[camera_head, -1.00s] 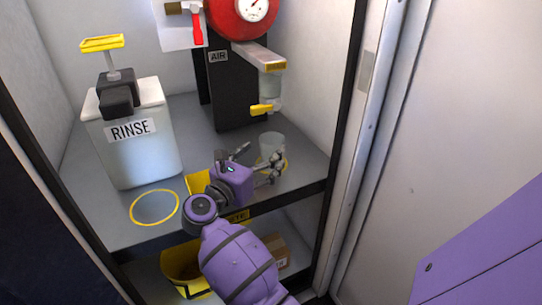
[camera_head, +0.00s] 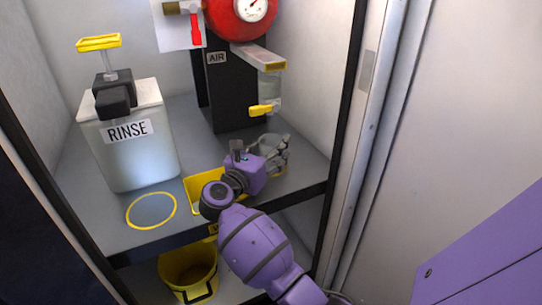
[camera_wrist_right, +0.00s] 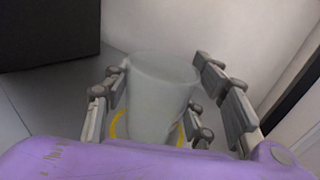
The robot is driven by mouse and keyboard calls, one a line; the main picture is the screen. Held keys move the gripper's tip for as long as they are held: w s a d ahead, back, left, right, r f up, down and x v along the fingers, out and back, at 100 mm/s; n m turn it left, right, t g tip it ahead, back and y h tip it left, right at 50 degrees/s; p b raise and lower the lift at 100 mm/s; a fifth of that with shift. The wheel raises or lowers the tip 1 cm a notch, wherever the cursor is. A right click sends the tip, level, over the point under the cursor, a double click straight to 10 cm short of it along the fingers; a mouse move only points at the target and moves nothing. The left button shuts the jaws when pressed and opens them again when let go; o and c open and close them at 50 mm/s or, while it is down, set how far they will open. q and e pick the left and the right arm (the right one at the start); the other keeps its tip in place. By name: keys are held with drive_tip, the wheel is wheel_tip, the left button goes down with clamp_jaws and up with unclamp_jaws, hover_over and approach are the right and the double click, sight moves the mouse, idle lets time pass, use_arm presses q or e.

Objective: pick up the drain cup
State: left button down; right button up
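The drain cup is a clear, greyish tumbler (camera_wrist_right: 160,95) standing upright on the shelf in the right wrist view. Part of a yellow ring shows at its base. My right gripper (camera_wrist_right: 172,92) is open, with one finger on each side of the cup. A gap shows on the right; I cannot tell whether the left finger touches. In the head view the cup (camera_head: 267,143) is partly hidden behind my right gripper (camera_head: 275,153). My left gripper is not in view.
A white RINSE tank (camera_head: 130,150) with a yellow handle stands at left, behind an empty yellow ring (camera_head: 151,210). A black AIR stand (camera_head: 228,95) and an overhanging yellow-levered spout (camera_head: 268,90) are behind the cup. A yellow tray (camera_head: 200,187) lies near the shelf edge; a yellow bucket (camera_head: 185,270) is below.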

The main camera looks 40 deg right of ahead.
drive_tip(key=c, duration=0.5)
drive_tip(key=shift+o, duration=0.2)
